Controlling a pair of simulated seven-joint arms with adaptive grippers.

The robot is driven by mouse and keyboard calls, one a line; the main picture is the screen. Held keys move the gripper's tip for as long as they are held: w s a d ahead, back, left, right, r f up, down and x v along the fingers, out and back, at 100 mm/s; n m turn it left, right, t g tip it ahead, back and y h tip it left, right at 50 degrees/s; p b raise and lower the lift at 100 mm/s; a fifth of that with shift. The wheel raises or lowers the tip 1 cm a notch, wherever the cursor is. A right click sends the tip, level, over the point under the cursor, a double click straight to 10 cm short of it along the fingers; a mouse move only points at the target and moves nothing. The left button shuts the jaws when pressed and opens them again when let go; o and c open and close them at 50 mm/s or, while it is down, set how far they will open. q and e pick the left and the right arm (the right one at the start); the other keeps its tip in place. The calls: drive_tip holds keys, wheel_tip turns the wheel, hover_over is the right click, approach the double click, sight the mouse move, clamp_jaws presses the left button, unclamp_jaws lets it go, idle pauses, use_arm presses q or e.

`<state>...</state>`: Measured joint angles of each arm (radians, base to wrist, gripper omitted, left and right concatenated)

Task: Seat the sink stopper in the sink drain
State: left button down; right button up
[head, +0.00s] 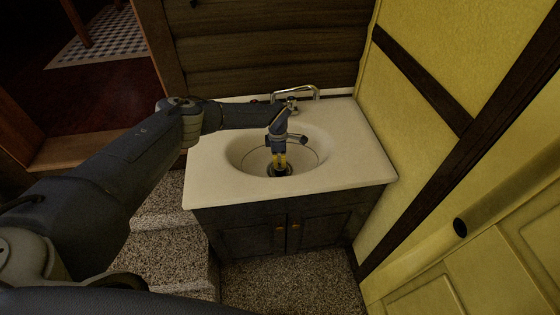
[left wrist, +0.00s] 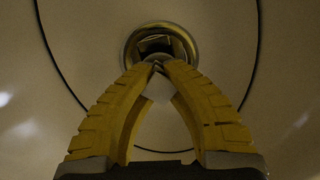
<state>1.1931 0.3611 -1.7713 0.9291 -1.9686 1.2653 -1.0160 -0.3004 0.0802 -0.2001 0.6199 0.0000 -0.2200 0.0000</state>
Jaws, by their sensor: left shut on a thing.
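My left gripper (head: 279,165) reaches down into the sink basin (head: 240,153), with its yellow fingers pointing at the drain. The brassy round rim of the sink drain (left wrist: 130,48) surrounds this piece in that view. The drain area shows in the head view as a dark round spot (head: 287,172) below the fingers. I cannot tell whether the stopper is in the drain or just above it.
A cream countertop (head: 355,165) surrounds the basin on a dark cabinet (head: 250,230). A metal faucet (head: 310,92) stands at the back, close to my left wrist. A yellow wall (head: 420,120) is on the right. The countertop is clear right of the basin.

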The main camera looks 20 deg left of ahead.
idle(0.7)
use_arm(q)
drive_tip(key=shift+f+n, duration=0.4)
drive_tip(key=shift+f, duration=0.75)
idle(2.9)
drive_tip(key=shift+s+f, duration=0.1)
drive_tip(key=shift+f, duration=0.1)
idle(0.8)
drive_tip(key=c, duration=0.9)
unclamp_jaws()
drive_tip(key=shift+r, duration=0.15)
drive_tip(key=shift+a+r, duration=0.1)
drive_tip(key=shift+r, duration=3.35)
